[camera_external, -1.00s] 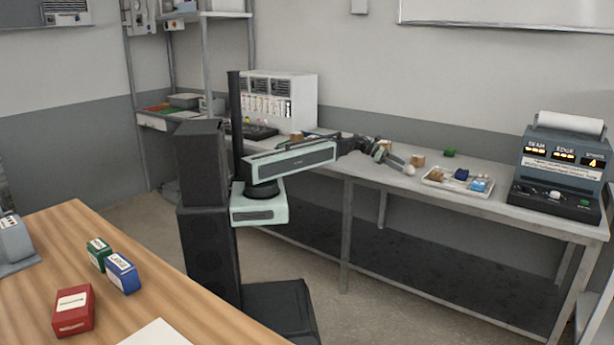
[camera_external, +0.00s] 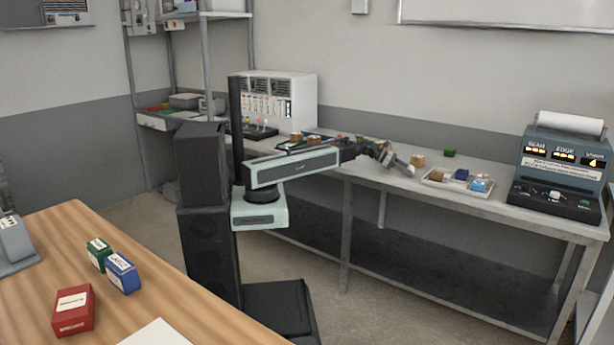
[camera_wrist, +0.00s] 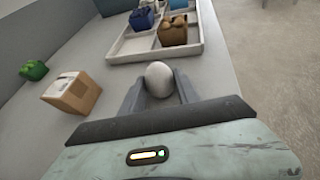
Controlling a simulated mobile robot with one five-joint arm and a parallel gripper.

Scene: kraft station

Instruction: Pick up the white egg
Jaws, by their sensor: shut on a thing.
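The white egg (camera_wrist: 159,79) sits between the two fingers of my gripper (camera_wrist: 159,88) in the wrist view, and the fingers are shut on it. In the external view my gripper (camera_external: 405,168) is at the front part of the grey bench, left of the tray. The egg is too small there to make out clearly. I cannot tell whether the egg touches the bench top.
A white divided tray (camera_wrist: 125,44) with several small objects, one brown (camera_wrist: 172,30) and one blue (camera_wrist: 143,19), lies just beyond the egg. A cardboard box (camera_wrist: 72,93) and a green object (camera_wrist: 34,70) are to the left. A machine (camera_external: 563,165) stands at the bench's right end.

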